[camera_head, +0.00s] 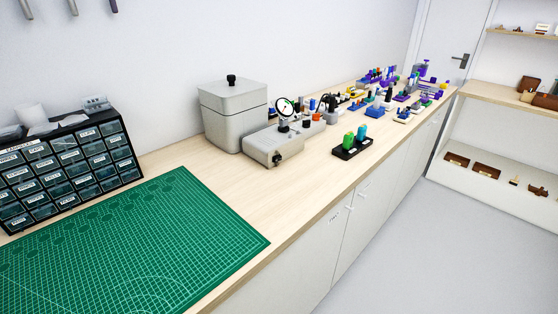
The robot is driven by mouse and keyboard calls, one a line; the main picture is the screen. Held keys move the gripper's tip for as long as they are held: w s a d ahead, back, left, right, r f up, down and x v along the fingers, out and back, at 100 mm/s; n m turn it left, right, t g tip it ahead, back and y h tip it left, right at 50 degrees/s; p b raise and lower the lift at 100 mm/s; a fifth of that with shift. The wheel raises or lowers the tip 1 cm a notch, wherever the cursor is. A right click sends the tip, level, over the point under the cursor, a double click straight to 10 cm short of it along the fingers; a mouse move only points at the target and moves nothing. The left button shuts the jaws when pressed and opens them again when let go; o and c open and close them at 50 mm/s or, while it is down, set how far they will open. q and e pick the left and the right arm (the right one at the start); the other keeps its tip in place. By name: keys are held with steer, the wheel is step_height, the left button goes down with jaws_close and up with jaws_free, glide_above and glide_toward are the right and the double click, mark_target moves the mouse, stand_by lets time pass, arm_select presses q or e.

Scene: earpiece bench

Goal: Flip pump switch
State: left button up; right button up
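A grey box-shaped unit (275,148), which looks like the pump, sits on the wooden bench near the middle of the picture. A round white dial gauge (285,107) with a black rim stands above it. A small black part (277,160) on its front face may be the switch; it is too small to tell its position. A taller grey chamber (233,115) with a black knob on its lid stands just behind and left of the unit. Neither my left nor my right gripper is in view.
A green cutting mat (130,250) covers the near bench. A labelled drawer cabinet (70,168) stands at left. A black tray (352,150) with green and blue pieces is right of the unit, and several small coloured items crowd the far bench. Bare wood lies before the unit.

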jaws_close()
steer(key=shift+a, duration=0.1)
stand_by(1.4)
